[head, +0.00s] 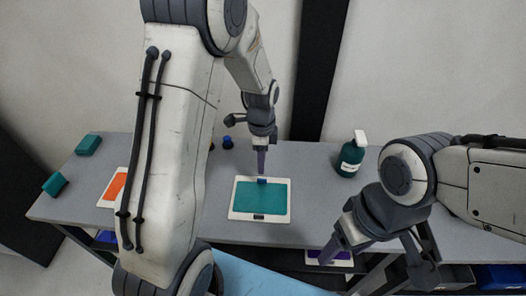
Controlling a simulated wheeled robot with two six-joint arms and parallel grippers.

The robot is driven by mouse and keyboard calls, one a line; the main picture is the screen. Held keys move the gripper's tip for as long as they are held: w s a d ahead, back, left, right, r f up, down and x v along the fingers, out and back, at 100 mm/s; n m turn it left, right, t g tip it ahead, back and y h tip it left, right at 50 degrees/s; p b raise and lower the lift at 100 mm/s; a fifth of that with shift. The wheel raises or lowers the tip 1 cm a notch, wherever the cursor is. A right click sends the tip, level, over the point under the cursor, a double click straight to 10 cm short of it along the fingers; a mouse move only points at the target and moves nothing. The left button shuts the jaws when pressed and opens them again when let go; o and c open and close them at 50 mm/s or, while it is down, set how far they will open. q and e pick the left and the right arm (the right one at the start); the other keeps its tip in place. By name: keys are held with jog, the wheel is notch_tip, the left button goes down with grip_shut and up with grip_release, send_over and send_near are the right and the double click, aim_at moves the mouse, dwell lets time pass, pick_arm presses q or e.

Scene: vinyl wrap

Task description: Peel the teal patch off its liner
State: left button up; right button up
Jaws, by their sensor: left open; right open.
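The teal patch (258,202) lies flat on its white liner (235,214) on the grey table. It has a small blue tab (262,181) at its far edge and a dark tab (259,217) at its near edge. My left gripper (261,172) points down just above the far blue tab. It is open and holds nothing that I can see; I cannot tell whether it touches the tab. My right gripper (326,254) is open and empty, to the right of the patch near the table's front edge.
A dark green spray bottle (351,158) with a white top stands at the right back. An orange patch (115,187) is partly hidden behind my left arm. Teal blocks (88,145) lie at the far left. A purple patch (341,256) shows below the table's front edge.

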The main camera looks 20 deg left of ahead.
pick_arm(q)
notch_tip(320, 180, down, 8)
jog(key=shift+r+p, duration=0.1)
jog(key=shift+p, duration=0.5)
pick_arm(e)
jog(key=shift+r, duration=0.65)
pick_arm(q)
grip_shut()
pick_arm(e)
jog(key=c, duration=0.4)
jog(key=m+h, duration=0.1)
jog(key=m, duration=2.1)
send_over(258, 214)
notch_tip(258, 214, down, 10)
jog(key=shift+c, duration=0.2)
notch_tip(258, 214, down, 11)
jog(key=shift+f, duration=0.15)
